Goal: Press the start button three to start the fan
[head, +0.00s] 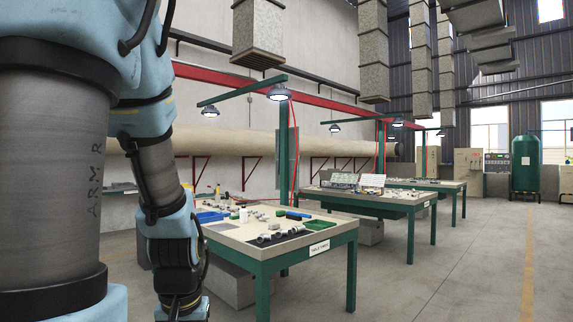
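I cannot make out a button marked three or a fan in the head view. A grey panel with small dark fittings (497,161) stands at the far back, left of the green tank, too small to read. My arm hangs down at the left of the view. Its black wrist part (180,270) reaches the bottom edge, left of the nearest table, and the gripper fingers do not show.
The nearest green-legged table (262,248) holds metal castings, a blue bin (211,216) and bottles. More tables (421,201) stand behind it. Square ducts (374,50) hang overhead. A green tank (525,165) stands far right. The floor (460,270) at right is clear.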

